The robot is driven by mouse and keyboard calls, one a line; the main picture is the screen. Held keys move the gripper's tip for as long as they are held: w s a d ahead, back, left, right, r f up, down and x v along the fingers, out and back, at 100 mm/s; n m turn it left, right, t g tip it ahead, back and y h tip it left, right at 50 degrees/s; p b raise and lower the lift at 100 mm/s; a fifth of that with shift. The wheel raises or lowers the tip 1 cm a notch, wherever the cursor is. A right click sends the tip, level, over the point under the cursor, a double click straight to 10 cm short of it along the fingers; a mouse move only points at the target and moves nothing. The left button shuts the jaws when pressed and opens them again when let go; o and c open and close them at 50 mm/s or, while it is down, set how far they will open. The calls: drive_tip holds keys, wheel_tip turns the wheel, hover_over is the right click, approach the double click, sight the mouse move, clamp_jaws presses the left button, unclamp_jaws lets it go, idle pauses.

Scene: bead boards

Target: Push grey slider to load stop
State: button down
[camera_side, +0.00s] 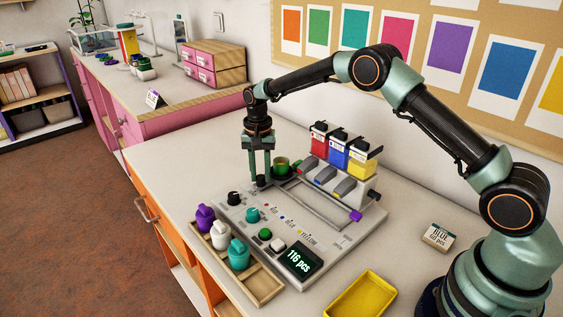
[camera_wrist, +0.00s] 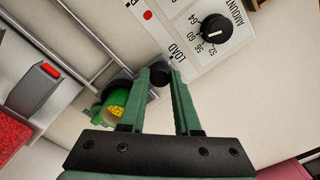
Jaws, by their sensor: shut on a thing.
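My gripper (camera_side: 261,178) points down at the far left end of the rails. In the wrist view its green fingers (camera_wrist: 162,80) are shut on a small black knob (camera_wrist: 161,74). The dark grey slider (camera_wrist: 122,80) sits beside the knob on the metal rails (camera_wrist: 72,48), near the word LOAD printed on the board. A green cup (camera_side: 281,165) stands by the slider; in the wrist view yellow beads show inside the cup (camera_wrist: 102,117). In the side view my fingers partly hide the slider. Contact between slider and stop cannot be made out.
Red, blue and yellow bead dispensers (camera_side: 338,154) stand behind the rails. The board (camera_side: 228,211) has knobs, buttons and a display (camera_side: 299,262) reading "116 pcs".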

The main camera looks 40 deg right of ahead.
drive_tip(key=shift+w+d, duration=0.1)
drive_tip(key=shift+w, duration=0.2)
drive_tip(key=c, duration=0.6)
unclamp_jaws()
drive_tip(key=shift+r, duration=0.15)
wheel_tip(320, 180, up, 12)
drive_tip(key=shift+s, duration=0.1)
